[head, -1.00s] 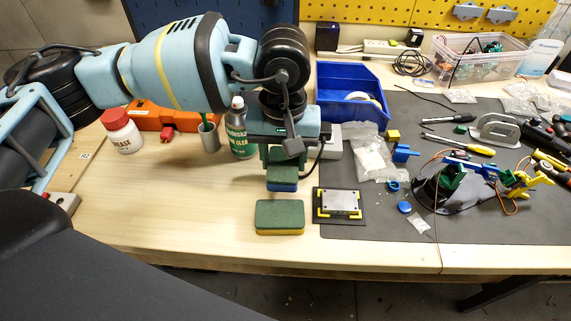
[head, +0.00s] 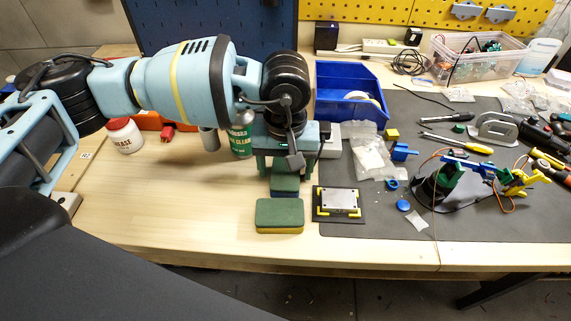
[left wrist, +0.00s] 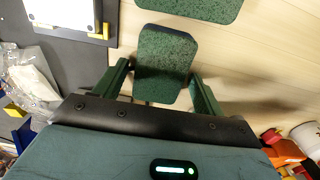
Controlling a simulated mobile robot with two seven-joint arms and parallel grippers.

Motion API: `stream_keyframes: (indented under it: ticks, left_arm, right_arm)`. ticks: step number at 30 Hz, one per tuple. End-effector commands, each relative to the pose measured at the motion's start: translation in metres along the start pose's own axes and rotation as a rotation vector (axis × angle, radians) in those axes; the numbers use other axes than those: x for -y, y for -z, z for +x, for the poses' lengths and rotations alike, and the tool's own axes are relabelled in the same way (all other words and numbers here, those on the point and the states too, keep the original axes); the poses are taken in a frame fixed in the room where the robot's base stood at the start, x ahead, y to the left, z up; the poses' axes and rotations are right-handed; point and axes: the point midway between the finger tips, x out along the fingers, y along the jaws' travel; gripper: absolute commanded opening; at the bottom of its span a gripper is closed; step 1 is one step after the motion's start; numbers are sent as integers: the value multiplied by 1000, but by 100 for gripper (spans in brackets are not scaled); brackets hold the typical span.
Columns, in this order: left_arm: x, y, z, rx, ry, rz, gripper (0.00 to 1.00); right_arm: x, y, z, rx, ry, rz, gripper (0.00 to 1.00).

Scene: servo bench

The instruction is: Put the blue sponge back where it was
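The blue sponge (head: 285,184), with a dark green top and a blue lower edge, lies flat on the wooden bench, just behind a second sponge. My left gripper (head: 284,172) is over it, pointing down. In the left wrist view, the green top of the blue sponge (left wrist: 163,65) sits between the fingers of my left gripper (left wrist: 160,78). The fingers are spread to either side of it, and the gripper looks open. My right gripper is in no view.
A green-and-yellow sponge (head: 280,216) lies just in front. A black plate with a metal block (head: 339,202) is to the right on the grey mat (head: 470,225). A green-labelled bottle (head: 241,146) and a grey cup (head: 209,140) stand left behind. The bench front left is clear.

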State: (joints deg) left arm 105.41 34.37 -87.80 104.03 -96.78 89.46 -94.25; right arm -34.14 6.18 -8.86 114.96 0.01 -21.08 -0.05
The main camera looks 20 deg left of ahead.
Motion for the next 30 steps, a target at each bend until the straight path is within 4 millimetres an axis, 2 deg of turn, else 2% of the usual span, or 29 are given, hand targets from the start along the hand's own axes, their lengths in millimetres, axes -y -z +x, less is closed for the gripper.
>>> stream_keyframes:
  ticks: [8, 13, 24, 30]
  left_arm:
    - [0, 0, -1, -1, 0, -1, 71]
    - [0, 1, -14, -2, -2, -1, 71]
    - [-1, 1, -84, -3, -2, 0, 71]
    - [-1, 0, -112, 0, -1, 0, 71]
  right_arm:
    - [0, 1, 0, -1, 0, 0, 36]
    - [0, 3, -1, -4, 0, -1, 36]
    - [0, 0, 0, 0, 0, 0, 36]
    - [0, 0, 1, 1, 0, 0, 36]
